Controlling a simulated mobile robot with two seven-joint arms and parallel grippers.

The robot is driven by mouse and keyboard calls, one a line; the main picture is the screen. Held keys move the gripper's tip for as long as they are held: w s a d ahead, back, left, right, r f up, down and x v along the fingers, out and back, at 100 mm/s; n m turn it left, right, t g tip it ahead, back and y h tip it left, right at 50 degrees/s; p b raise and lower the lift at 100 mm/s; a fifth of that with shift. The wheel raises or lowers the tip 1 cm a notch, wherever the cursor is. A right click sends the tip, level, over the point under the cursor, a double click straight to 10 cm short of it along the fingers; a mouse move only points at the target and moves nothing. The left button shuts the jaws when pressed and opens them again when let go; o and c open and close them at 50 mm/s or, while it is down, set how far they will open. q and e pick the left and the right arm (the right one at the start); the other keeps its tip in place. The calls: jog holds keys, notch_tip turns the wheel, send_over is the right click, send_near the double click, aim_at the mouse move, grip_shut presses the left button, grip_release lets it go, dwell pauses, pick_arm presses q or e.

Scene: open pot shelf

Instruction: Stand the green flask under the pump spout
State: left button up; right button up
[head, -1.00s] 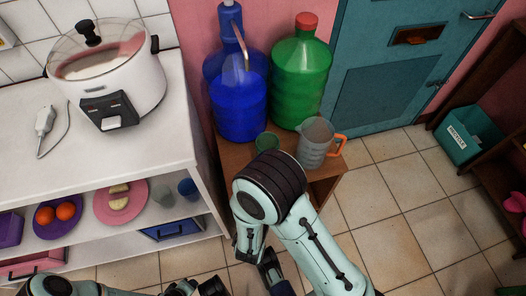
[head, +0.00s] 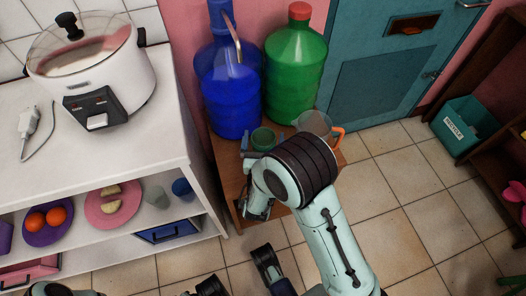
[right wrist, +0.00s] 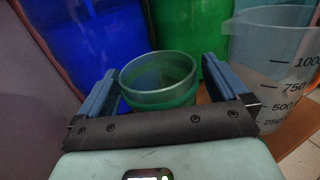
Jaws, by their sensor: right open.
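The green flask (head: 263,139), a small open green vessel, stands upright on the low wooden table (head: 222,160) in front of the blue bottles. In the right wrist view the flask (right wrist: 158,82) sits between the fingers of my right gripper (right wrist: 160,85), with a gap visible on its left. That gripper (head: 262,142) is open, its fingers partly hidden by my arm in the head view. The pump spout (head: 238,48), a thin copper-coloured pipe, hangs from the blue bottle's top, behind the flask. Dark parts at the head view's bottom edge may be my left gripper; its jaws are unclear.
A clear measuring jug (head: 314,124) with an orange handle stands close right of the flask. A large green bottle (head: 294,80) with a red cap and the blue bottle (head: 230,100) stand behind. The white counter (head: 110,155) with a cooker (head: 95,70) is left.

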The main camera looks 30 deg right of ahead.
jog(key=shift+x, duration=1.05)
jog(key=shift+c, duration=0.3)
jog(key=c, duration=1.3)
jog(key=shift+c, duration=0.2)
jog(key=shift+r, duration=0.15)
